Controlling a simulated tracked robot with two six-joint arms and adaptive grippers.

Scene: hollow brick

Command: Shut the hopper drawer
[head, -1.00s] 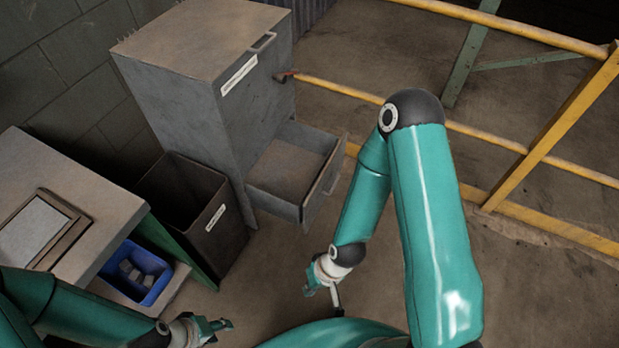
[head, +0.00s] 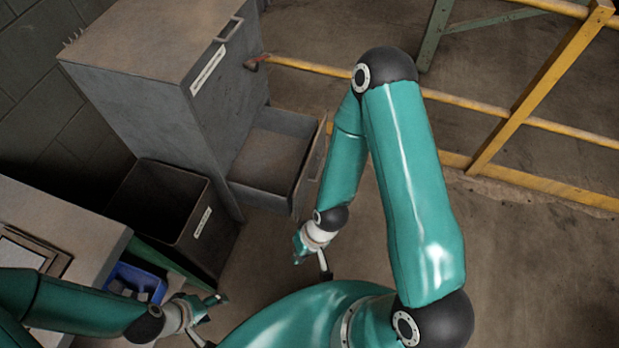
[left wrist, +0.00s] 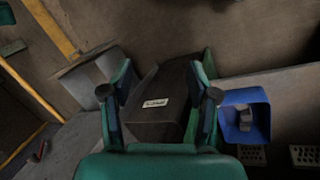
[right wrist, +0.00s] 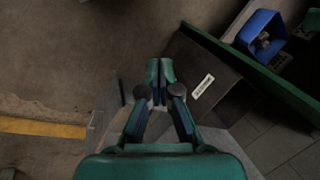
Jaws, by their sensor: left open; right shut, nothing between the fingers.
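The grey hopper drawer (head: 309,172) is the lower drawer of a tall grey cabinet (head: 140,95). It stands pulled out in the head view, its inside looking empty and its handle on the front. My right gripper (head: 312,266) is shut and empty, in front of and below the drawer front, apart from it in the head view. My left gripper (head: 212,320) is open and empty at the lower left, clear of the drawer. The left wrist view shows its spread fingers (left wrist: 160,92).
A dark open bin (head: 200,225) stands beside the cabinet, left of the drawer. A grey-topped table (head: 85,215) with a blue crate (head: 125,282) is further left. A yellow railing (head: 480,105) runs behind. Floor right of my right arm is clear.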

